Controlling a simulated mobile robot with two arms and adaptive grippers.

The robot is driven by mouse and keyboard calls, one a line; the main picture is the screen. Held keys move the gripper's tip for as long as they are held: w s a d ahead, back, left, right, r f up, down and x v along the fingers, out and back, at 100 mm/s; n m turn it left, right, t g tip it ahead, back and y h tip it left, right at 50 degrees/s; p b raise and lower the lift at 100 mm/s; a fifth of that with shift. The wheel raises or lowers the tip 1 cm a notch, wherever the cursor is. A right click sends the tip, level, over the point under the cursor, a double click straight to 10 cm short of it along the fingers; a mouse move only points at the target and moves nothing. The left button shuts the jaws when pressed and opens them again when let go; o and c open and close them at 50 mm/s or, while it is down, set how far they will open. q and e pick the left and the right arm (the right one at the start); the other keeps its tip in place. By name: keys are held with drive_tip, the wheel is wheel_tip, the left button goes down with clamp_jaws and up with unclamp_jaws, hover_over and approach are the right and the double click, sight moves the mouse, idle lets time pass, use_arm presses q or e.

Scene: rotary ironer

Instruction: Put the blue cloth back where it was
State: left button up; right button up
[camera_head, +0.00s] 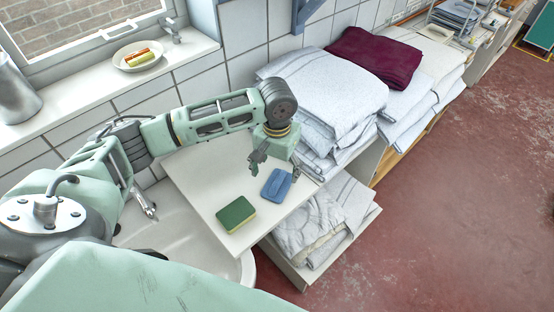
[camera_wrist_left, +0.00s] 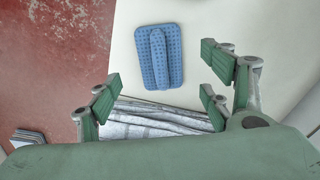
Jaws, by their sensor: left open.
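The blue cloth (camera_head: 276,185) lies folded on the white board (camera_head: 205,190) beside the sink, near the board's right edge. In the left wrist view the blue cloth (camera_wrist_left: 158,57) shows a dotted texture and a rolled ridge along its middle. My left gripper (camera_head: 257,163) is just behind and to the left of the cloth, above the board, not touching it. In the left wrist view my left gripper (camera_wrist_left: 162,85) has its fingers wide apart with nothing between them. My right gripper is not in view.
A green and yellow sponge (camera_head: 236,214) lies on the board left of the cloth. Folded white linens (camera_head: 325,90) and a dark red cloth (camera_head: 374,57) are stacked behind. More linens (camera_head: 322,220) lie on a lower shelf. A sink (camera_head: 180,238) is at left.

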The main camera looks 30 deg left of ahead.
sight(277, 181)
use_arm(q)
drive_tip(key=shift+r+b, duration=0.5)
drive_tip(key=shift+r, duration=2.45)
